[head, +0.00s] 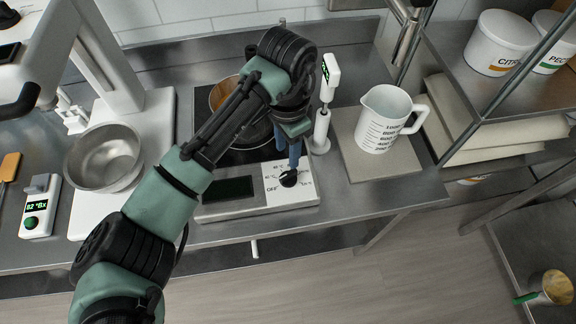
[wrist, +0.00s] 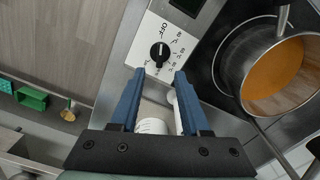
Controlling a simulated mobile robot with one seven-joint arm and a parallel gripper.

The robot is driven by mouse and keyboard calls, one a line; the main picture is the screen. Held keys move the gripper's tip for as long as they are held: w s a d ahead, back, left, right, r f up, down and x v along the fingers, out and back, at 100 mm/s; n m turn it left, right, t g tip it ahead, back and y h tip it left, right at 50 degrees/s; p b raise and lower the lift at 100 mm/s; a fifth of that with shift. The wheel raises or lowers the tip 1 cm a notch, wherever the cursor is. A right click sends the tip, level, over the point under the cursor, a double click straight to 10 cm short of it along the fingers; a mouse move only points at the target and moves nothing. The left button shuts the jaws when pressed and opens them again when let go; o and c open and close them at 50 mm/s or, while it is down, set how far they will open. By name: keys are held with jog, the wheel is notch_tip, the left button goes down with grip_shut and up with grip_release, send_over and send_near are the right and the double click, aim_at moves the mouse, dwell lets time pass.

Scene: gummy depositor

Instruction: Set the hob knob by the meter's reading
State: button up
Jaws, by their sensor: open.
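The black hob knob (head: 288,179) sits on a white dial panel at the hob's front, marked OFF and with temperatures. In the wrist view the knob (wrist: 160,54) lies just beyond the fingertips, roughly centred between them; its white mark seems to point towards OFF. My gripper (head: 289,158) is open and empty, its blue fingers pointing down at the knob; I cannot tell whether they touch it. The fingers also show in the wrist view (wrist: 159,75). The meter (head: 38,207) stands at the far left, its green display reading 82 °Bx.
A pot of orange liquid (wrist: 275,75) stands on the hob (head: 217,207), partly behind my arm. A white measuring jug (head: 384,120) stands on a board to the right. A white probe holder (head: 321,132) is close beside my gripper. A steel bowl (head: 104,158) is left.

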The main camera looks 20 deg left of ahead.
aim_at(288, 173)
notch_tip(288, 173, down, 10)
jog(key=shift+w+r+p, duration=0.1)
jog(key=shift+r+p, duration=0.05)
jog(key=shift+p, duration=0.5)
jog(key=shift+c, duration=0.3)
grip_shut()
